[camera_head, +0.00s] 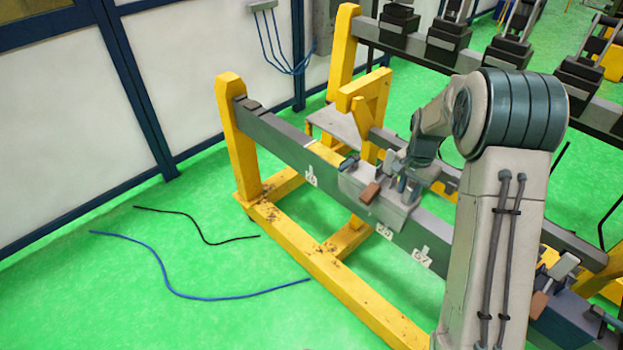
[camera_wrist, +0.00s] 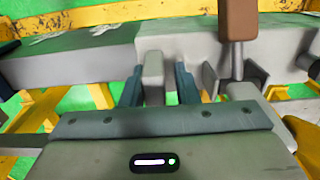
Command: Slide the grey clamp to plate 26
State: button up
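The grey clamp (camera_head: 390,212) sits on the long grey rail (camera_head: 285,147), with a brown-ended handle (camera_head: 370,193) hanging at its front. In the wrist view the clamp (camera_wrist: 190,44) lies straight ahead, with the brown handle (camera_wrist: 237,20) to the right. My gripper (camera_wrist: 159,88) has its two dark fingers on either side of an upright grey post (camera_wrist: 153,75) of the clamp. A gap shows between the post and the right finger. A number plate (camera_head: 384,232) is at the clamp's lower edge; its number is unclear. Another plate (camera_head: 422,256), seemingly 27, is farther right.
Another plate (camera_head: 310,175) is on the rail left of the clamp. A second clamp (camera_head: 550,280) with a brown-ended handle is at the lower right. A yellow frame (camera_head: 240,150) supports the rail. A blue cable (camera_head: 180,292) and a black cable lie on the green floor.

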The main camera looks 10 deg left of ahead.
jog(key=p, duration=0.2)
send_near(363, 173)
jog(key=shift+s+d+f, duration=0.15)
jog(key=shift+d+f, duration=0.1)
jog(key=shift+f, duration=0.65)
jog(key=shift+s+d+f, duration=0.2)
jog(key=shift+d+f, duration=0.05)
jog(key=shift+f, duration=0.65)
jog(key=shift+s+d+f, duration=0.15)
jog(key=shift+d+f, duration=0.1)
jog(key=shift+f, duration=0.65)
jog(key=shift+w+a+r+p, duration=0.1)
jog(key=shift+w+a+p, duration=0.4)
jog(key=shift+a, duration=0.2)
jog(key=w+a+p, duration=0.1)
jog(key=w+a, duration=0.1)
jog(key=a, duration=0.1)
jog(key=w+a+p, duration=0.1)
jog(key=w+a, duration=0.1)
jog(key=a, duration=0.1)
jog(key=w+a+p, duration=0.1)
jog(key=w+a, duration=0.1)
jog(key=a, duration=0.1)
jog(key=shift+p, duration=0.4)
jog(key=shift+w+a, duration=0.3)
jog(key=shift+a, duration=0.05)
jog(key=shift+s+d, duration=0.2)
